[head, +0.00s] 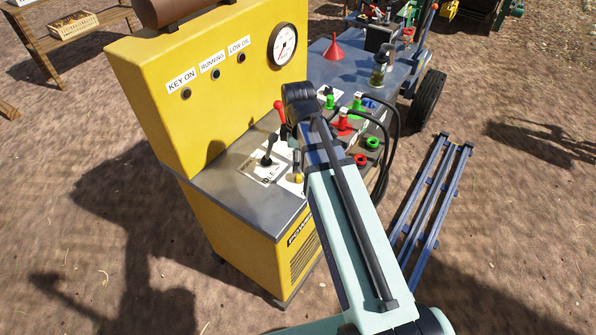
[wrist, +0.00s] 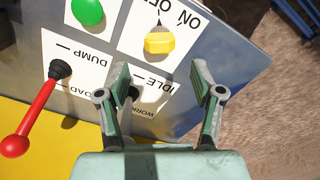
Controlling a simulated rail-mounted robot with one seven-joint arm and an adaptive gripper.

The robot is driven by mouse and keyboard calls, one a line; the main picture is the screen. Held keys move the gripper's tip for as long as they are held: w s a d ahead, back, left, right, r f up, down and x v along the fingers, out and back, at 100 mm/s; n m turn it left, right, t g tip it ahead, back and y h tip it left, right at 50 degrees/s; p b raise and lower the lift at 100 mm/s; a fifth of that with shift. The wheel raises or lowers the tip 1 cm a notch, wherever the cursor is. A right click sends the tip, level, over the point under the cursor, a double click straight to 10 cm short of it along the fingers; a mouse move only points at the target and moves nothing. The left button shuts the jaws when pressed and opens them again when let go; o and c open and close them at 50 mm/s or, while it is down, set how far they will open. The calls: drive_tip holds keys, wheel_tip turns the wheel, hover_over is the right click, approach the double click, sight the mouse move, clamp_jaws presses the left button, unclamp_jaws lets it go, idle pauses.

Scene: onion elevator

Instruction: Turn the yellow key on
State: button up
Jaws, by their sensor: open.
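The yellow key (wrist: 158,41) stands on a white ON/OFF label on the grey panel, just beyond my fingertips in the wrist view. In the head view a small yellow piece that looks like the key (head: 298,179) shows beside my arm. My gripper (wrist: 162,74) is open and empty, its two fingers apart, with the key centred roughly ahead of the gap between them. The fingers do not touch the key. My gripper is mostly hidden behind my arm in the head view. The KEY ON lamp (head: 186,94) on the yellow cabinet looks dark.
A red-handled lever (wrist: 40,105) stands left of my fingers on the DUMP/LOAD label. A green button (wrist: 88,11) lies beyond it. A black lever (head: 268,155) stands on the IDLE label. Red and green connectors with black cables (head: 389,130) lie right of my arm.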

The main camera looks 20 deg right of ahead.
sight(299, 175)
drive_tip(key=shift+f+p, duration=0.5)
drive_tip(key=shift+f, duration=3)
drive_tip(key=c, duration=1.1)
